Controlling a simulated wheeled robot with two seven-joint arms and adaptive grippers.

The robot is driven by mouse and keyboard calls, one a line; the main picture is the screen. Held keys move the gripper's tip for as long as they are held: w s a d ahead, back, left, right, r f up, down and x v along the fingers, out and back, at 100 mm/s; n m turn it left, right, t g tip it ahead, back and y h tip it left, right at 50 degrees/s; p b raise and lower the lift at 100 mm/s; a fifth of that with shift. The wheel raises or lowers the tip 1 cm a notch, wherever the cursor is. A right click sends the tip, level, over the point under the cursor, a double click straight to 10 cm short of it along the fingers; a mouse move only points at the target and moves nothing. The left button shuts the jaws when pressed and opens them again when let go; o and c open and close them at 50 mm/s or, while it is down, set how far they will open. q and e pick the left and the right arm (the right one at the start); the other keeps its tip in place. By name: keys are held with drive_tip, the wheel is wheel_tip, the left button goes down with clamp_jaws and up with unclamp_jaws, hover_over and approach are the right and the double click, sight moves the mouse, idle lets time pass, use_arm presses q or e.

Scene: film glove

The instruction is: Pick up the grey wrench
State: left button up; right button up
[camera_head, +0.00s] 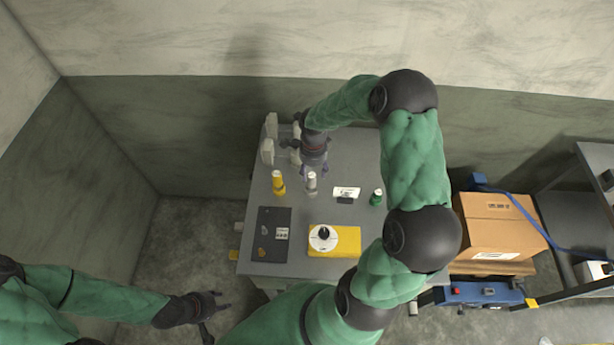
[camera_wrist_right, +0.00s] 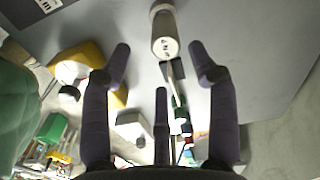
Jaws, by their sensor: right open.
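I cannot make out a grey wrench in either view. My right gripper (camera_head: 314,172) is over the back part of the grey table (camera_head: 355,160), just behind a small grey bottle with a pale top (camera_head: 311,187). In the right wrist view my right gripper (camera_wrist_right: 160,70) is open, its fingers spread with nothing between them. A pale grey capped bottle (camera_wrist_right: 164,38) stands beyond the fingertips there, apart from them. My left gripper (camera_head: 212,312) is low at the left, off the table, with its fingers apart and empty.
Nearer are a dark panel (camera_head: 268,245) and a yellow block (camera_head: 349,240). Grey blocks (camera_head: 267,150) stand back left. A cardboard box (camera_head: 495,225) is right of the table.

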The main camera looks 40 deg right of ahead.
sight(311, 182)
drive_tip(key=shift+w+d+f+p, duration=0.1)
drive_tip(key=shift+w+f+p, duration=0.1)
drive_tip(key=shift+f, duration=1.3)
drive_tip(key=shift+w+a+f+p, duration=0.1)
drive_tip(key=shift+f+p, duration=0.1)
drive_tip(key=shift+f, duration=1.25)
drive_tip(key=shift+w+d+f+p, duration=0.1)
drive_tip(key=shift+f+p, duration=0.1)
drive_tip(key=shift+f, duration=1.3)
clamp_jaws()
